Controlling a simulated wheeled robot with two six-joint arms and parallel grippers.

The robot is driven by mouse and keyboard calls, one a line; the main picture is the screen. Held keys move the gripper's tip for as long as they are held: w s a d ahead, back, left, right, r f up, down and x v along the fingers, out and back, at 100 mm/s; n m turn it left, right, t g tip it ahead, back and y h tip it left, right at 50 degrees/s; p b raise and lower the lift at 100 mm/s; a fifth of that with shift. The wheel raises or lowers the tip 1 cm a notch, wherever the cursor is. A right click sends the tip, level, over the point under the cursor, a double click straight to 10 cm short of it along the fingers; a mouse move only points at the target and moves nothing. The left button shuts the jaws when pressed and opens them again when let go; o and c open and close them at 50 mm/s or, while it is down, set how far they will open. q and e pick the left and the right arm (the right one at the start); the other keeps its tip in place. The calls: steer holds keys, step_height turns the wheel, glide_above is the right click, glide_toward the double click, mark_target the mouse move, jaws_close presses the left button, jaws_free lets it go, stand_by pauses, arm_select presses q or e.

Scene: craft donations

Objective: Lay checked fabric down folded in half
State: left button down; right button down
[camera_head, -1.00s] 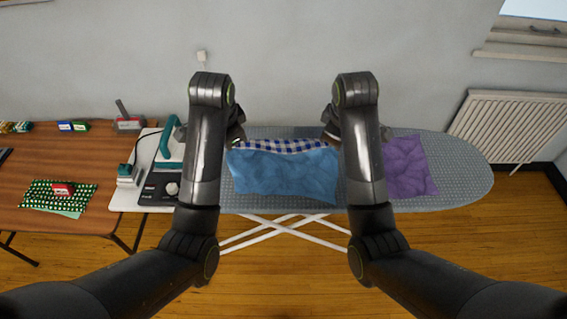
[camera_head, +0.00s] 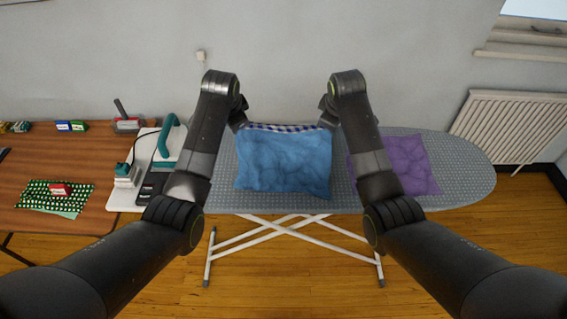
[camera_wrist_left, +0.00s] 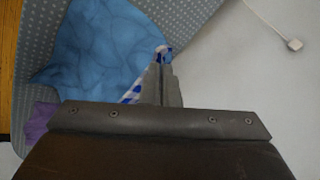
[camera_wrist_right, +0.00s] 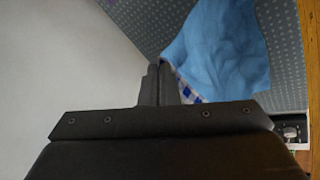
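The checked fabric shows as a narrow blue-and-white strip (camera_head: 287,128) at the back of the ironing board (camera_head: 463,182). A plain blue sheet (camera_head: 285,165) spreads in front of it; I cannot tell if it is the fabric's other face. My left gripper (camera_head: 240,124) is at the strip's left end. In the left wrist view its fingers (camera_wrist_left: 163,62) are shut, with checked cloth (camera_wrist_left: 131,95) at their tips. My right gripper (camera_head: 329,121) is at the right end. In the right wrist view its fingers (camera_wrist_right: 158,72) are shut beside the checked cloth (camera_wrist_right: 188,92).
A purple cloth (camera_head: 408,163) lies to the right on the board. A teal-handled iron (camera_head: 168,138) and a control box stand at its left end. The wall is behind.

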steer(key=shift+w+d, duration=0.15)
steer(key=shift+w, duration=0.05)
steer(key=shift+f, duration=0.2)
